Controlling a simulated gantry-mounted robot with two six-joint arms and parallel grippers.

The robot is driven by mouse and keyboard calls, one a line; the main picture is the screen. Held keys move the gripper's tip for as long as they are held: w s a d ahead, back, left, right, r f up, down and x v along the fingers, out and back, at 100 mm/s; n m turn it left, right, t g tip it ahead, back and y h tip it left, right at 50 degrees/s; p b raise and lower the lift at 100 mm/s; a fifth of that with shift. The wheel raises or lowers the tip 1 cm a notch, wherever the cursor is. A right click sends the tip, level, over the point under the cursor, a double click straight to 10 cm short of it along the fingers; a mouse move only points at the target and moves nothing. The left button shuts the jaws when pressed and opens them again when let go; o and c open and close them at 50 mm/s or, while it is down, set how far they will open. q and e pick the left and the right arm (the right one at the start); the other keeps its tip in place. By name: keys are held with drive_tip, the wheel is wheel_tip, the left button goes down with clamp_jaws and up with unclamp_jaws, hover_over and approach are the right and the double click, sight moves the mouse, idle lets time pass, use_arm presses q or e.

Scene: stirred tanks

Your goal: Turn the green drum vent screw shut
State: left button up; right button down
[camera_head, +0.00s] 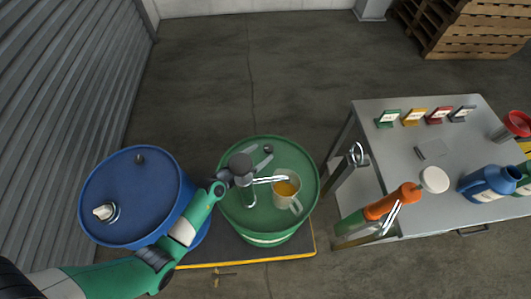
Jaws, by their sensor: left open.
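The green drum (236,222) stands upright near the middle of the head view. A small dark knob, which looks like the vent screw (268,149), sits near the far edge of its lid. My left gripper (263,158) is over the far part of the lid, open, with its fingers close to this knob. I cannot tell whether they touch it. My left wrist hides part of the lid. My right gripper is out of view.
A blue drum (130,195) stands left of the green one, under my left arm. Both are on a dark yellow-edged platform (305,245). The grey table (440,200) at right holds small signs, a white lid, a blue jug and an orange tool (393,201).

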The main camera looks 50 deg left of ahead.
sight(267, 149)
use_arm(q)
drive_tip(key=b+x, duration=0.1)
drive_tip(key=x, duration=0.2)
drive_tip(key=shift+w, duration=0.1)
drive_tip(key=shift+c, duration=0.2)
clamp_jaws()
